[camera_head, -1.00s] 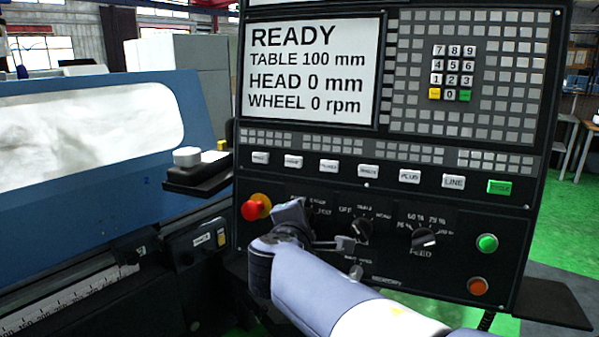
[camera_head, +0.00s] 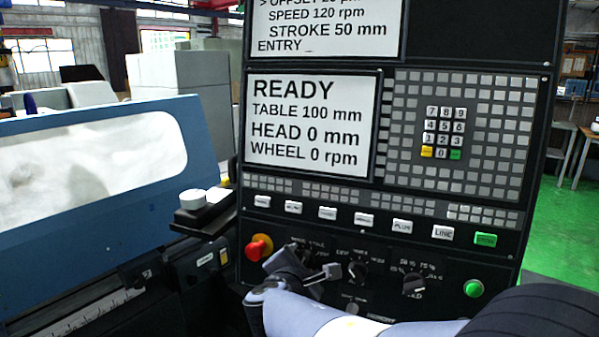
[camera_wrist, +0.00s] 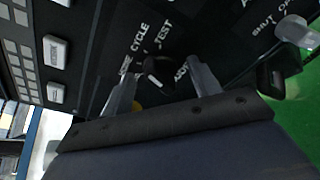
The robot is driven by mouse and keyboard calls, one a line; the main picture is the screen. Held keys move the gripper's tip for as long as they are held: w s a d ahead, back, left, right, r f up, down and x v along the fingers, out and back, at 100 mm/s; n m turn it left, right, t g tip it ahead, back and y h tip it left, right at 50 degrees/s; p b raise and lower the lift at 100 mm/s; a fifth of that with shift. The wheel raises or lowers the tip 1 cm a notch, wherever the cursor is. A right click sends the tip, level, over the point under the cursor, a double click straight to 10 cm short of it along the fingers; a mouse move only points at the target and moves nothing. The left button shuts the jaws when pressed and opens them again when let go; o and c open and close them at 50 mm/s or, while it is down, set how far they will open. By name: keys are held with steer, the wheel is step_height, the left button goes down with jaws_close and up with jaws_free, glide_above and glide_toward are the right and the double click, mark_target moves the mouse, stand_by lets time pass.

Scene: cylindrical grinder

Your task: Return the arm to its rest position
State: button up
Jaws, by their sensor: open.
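My gripper (camera_head: 318,274) is in front of the lower part of the black control panel (camera_head: 460,262), just right of the red emergency button (camera_head: 258,248). In the wrist view the two fingers of my gripper (camera_wrist: 163,88) stand apart with nothing held. A black rotary knob (camera_wrist: 158,72), with CYCLE and TEST lettering near it, shows between the fingers. I cannot tell how far the fingertips are from the panel face. My own arm covers part of the panel's lower edge.
The panel carries a READY screen (camera_head: 312,124), a keypad (camera_head: 443,133), a row of white keys, a FEED knob (camera_head: 414,284) and a green button (camera_head: 473,288). The blue machine cover (camera_head: 40,240) stands at left.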

steer(key=shift+r+n+p, duration=0.2)
steer(key=shift+n+p, duration=0.6)
steer(key=shift+p, duration=1.1)
steer(key=shift+f+n+p, duration=0.15)
steer(key=shift+n+p, duration=0.15)
steer(key=shift+p, duration=0.2)
steer(key=shift+g+h, duration=0.3)
